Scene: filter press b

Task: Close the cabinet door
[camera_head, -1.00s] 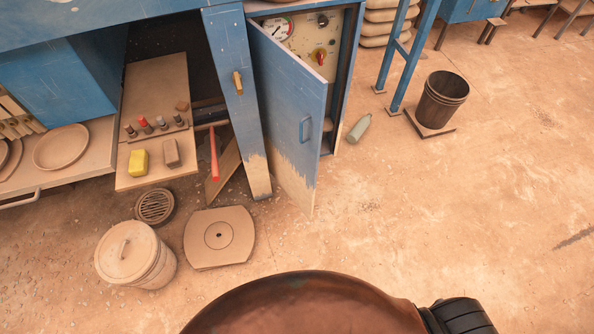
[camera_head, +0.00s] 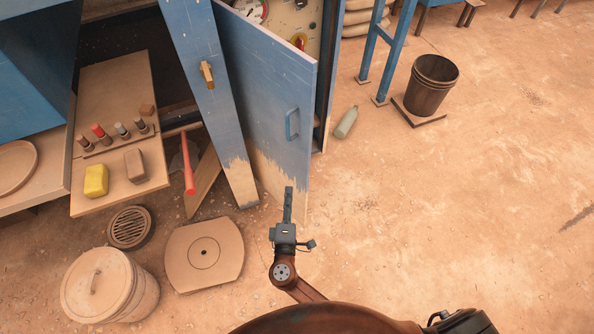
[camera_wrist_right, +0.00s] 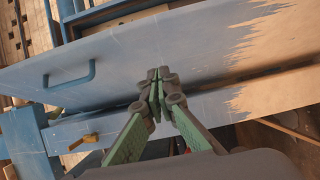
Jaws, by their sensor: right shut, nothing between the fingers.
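The blue cabinet door (camera_head: 268,95), its paint worn to tan at the bottom, stands partly open, its free edge swung out to the right. Its blue handle (camera_head: 292,124) is near that edge, and also shows in the right wrist view (camera_wrist_right: 70,78). My right gripper (camera_head: 288,192) is shut and empty, in front of the door's lower part, below the handle. In the wrist view its fingertips (camera_wrist_right: 158,76) meet in front of the door face (camera_wrist_right: 190,50); I cannot tell whether they touch it. My left gripper is not in view.
Gauges and knobs (camera_head: 300,38) show inside the cabinet. A green bottle (camera_head: 346,122) lies right of the door; a dark bucket (camera_head: 431,84) stands farther right. A lidded pail (camera_head: 108,285) and round-cornered plate (camera_head: 204,252) are at left. The right floor is mostly clear.

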